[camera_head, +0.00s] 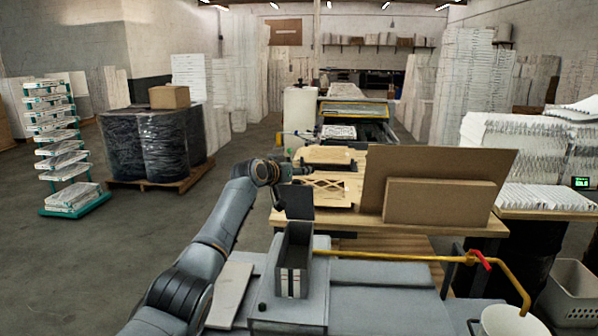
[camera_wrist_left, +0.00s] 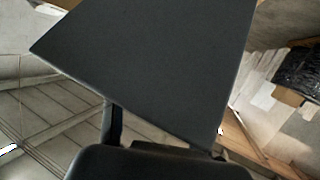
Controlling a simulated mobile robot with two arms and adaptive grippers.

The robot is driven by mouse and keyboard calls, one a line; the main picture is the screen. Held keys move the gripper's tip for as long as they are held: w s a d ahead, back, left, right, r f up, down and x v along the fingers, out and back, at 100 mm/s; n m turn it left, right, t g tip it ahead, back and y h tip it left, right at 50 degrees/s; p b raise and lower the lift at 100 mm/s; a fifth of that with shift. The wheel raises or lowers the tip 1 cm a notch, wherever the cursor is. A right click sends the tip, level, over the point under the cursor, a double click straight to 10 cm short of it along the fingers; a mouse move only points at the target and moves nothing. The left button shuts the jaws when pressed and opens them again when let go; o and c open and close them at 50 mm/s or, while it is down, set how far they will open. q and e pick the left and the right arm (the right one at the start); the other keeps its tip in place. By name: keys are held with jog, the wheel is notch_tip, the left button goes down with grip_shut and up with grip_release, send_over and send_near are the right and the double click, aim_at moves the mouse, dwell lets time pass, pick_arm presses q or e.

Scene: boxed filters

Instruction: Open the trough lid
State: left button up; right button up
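The trough (camera_head: 293,278) is a narrow dark grey box on the grey machine in the head view. Its top is uncovered and its inside shows. The trough lid (camera_head: 299,203), a dark flat panel, stands raised at the far end of the trough. My left gripper (camera_head: 302,171) is just above and behind the lid's top edge; whether it touches the lid cannot be told. In the left wrist view a large dark panel (camera_wrist_left: 150,65), likely the lid, fills the middle, with dark gripper parts below it. The finger opening is not clear. My right gripper is not in view.
A yellow pipe (camera_head: 380,256) with a red valve handle (camera_head: 481,260) runs right from the trough to a white bucket (camera_head: 508,321). Behind is a wooden table (camera_head: 340,222) with cardboard sheets (camera_head: 440,203). A light panel (camera_head: 231,290) lies left of the trough.

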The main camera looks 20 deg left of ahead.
pick_arm(q)
jog(key=v, duration=1.3)
jog(key=shift+d+r, duration=0.15)
jog(key=shift+d, duration=0.05)
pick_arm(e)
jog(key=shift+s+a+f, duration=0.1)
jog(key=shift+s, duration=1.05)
